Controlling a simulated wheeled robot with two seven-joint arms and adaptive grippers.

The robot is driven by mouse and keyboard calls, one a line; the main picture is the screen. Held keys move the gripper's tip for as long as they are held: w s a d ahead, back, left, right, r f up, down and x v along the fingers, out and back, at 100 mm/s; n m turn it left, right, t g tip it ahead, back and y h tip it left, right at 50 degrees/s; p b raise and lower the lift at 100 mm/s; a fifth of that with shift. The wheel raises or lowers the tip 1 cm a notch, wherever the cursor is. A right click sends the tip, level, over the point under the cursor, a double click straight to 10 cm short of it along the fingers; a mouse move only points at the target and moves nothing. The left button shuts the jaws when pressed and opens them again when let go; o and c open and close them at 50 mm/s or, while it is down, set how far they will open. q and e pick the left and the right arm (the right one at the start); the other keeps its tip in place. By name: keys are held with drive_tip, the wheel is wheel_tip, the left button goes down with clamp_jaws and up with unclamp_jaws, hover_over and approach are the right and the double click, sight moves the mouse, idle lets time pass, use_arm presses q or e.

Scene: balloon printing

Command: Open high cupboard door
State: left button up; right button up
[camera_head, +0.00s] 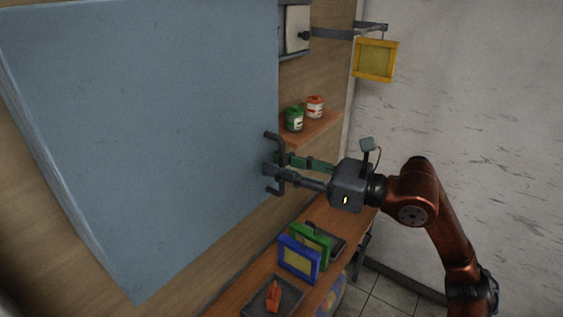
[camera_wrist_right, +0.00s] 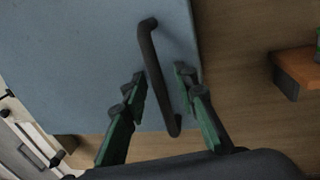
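The blue-grey cupboard (camera_head: 150,120) fills the left of the head view, with its door (camera_wrist_right: 80,60) closed as far as I can see. A dark bar handle (camera_head: 281,147) stands at the door's right edge. It also shows in the right wrist view (camera_wrist_right: 155,72), slightly tilted. My right gripper (camera_head: 276,168) is at the handle. In the right wrist view, its green fingers (camera_wrist_right: 158,78) are open, one on each side of the bar, with gaps visible on both sides. My left gripper is not in view.
A small shelf (camera_head: 318,131) with a green can (camera_head: 293,119) and a red-and-white can (camera_head: 315,106) sits behind the gripper. A yellow frame (camera_head: 375,60) hangs above right. Below, a wooden counter (camera_head: 232,297) holds blue (camera_head: 299,258) and green frames (camera_head: 322,240).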

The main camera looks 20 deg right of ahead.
drive_tip(key=shift+c, duration=0.7)
clamp_jaws()
